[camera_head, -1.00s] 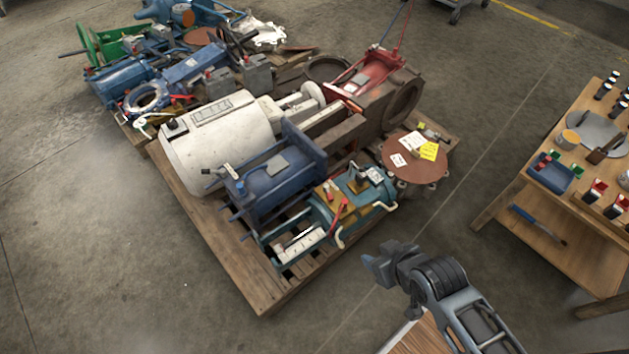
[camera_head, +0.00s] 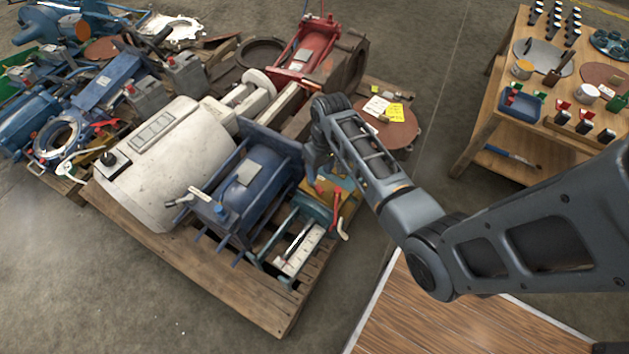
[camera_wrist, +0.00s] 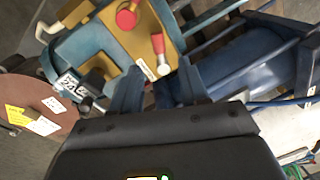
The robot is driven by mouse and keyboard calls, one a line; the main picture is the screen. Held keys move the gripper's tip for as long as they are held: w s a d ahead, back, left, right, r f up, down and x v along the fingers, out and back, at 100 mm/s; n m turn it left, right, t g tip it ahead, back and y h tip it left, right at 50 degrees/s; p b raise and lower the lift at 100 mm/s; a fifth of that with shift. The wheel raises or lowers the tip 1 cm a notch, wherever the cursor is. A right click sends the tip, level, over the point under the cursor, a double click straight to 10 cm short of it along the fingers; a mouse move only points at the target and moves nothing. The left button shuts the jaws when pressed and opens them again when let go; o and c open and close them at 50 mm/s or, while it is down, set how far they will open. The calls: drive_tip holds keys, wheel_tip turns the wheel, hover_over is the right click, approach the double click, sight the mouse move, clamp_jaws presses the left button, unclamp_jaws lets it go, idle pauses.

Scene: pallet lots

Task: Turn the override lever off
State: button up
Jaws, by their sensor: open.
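A lever with a red grip (camera_wrist: 158,45) and a pale shaft stands on the yellow-brown plate of a teal machine (camera_wrist: 95,45) in the wrist view. A round red knob (camera_wrist: 127,18) is beside it, up and to the left. My gripper (camera_wrist: 150,88) is open and empty just below the lever in that view, its fingers pointing toward the machine and apart from the lever. In the head view the teal machine (camera_head: 312,213) is at the pallet's front right, with a red part (camera_head: 335,200) showing; my arm hides some of it and my fingertips.
A blue machine (camera_head: 255,180) stands close on the left of the teal one, on the wooden pallet (camera_head: 180,262). A white cylinder (camera_head: 165,165) and a brown disc (camera_head: 400,140) with paper tags are nearby. A workbench (camera_head: 480,120) stands at right; floor between is clear.

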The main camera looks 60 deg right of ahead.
sight(318, 185)
drive_tip(key=f, duration=0.2)
drive_tip(key=f+b, duration=0.1)
drive_tip(key=f, duration=0.2)
drive_tip(key=shift+w+a+f+b, duration=0.15)
drive_tip(key=shift+a+f+b, duration=0.15)
drive_tip(key=shift+f, duration=0.05)
drive_tip(key=shift+c, duration=0.2)
clamp_jaws()
